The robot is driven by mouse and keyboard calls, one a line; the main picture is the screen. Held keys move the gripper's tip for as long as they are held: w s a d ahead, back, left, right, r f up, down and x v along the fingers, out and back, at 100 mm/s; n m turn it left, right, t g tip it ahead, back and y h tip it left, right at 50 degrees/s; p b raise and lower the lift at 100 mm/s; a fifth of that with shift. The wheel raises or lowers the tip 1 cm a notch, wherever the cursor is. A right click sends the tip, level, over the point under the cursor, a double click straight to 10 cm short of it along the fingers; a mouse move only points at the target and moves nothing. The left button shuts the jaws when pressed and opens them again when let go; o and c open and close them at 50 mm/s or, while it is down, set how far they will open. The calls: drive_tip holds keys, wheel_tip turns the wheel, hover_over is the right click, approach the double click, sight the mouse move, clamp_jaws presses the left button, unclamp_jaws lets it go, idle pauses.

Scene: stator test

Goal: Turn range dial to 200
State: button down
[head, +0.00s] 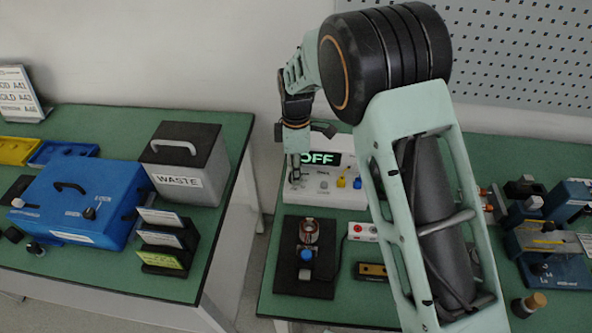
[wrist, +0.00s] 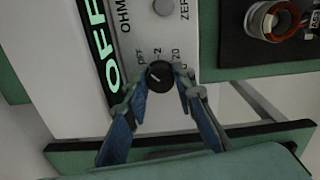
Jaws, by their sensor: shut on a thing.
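The white ohmmeter (head: 330,196) stands on the right-hand table, and its green display (head: 320,159) reads OFF. In the wrist view the display (wrist: 104,45) shows along the left, turned sideways. The black range dial (wrist: 159,76) has a white pointer line and printed marks around it, among them OFF, 2 and 20. The mark for 200 is not legible behind my fingers. My gripper (wrist: 160,82) is shut on the dial, one blue-padded finger on each side. In the head view my gripper (head: 296,170) is at the meter's left front, and the dial is hidden.
A grey ZERO knob (wrist: 164,7) is beside the dial. A black fixture with a copper-wound part (head: 309,232) lies in front of the meter. A red-buttoned white box (head: 362,232) is right of it. The left table holds a WASTE bin (head: 185,163) and blue case (head: 85,200).

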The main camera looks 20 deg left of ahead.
drive_tip(key=m+b, duration=0.2)
drive_tip(key=m, duration=0.4)
drive_tip(key=shift+m, duration=0.3)
drive_tip(key=m, duration=0.3)
drive_tip(key=shift+m+b, duration=0.3)
drive_tip(key=m, duration=0.3)
drive_tip(key=shift+s+m, duration=0.1)
drive_tip(key=shift+m, duration=0.2)
drive_tip(key=m, duration=0.6)
drive_tip(key=shift+a+r+b, duration=0.1)
drive_tip(key=shift+a+b, duration=0.05)
drive_tip(key=shift+b, duration=0.25)
drive_tip(key=m, duration=0.6)
drive_tip(key=shift+m, duration=0.4)
drive_tip(key=c, duration=1.9)
unclamp_jaws()
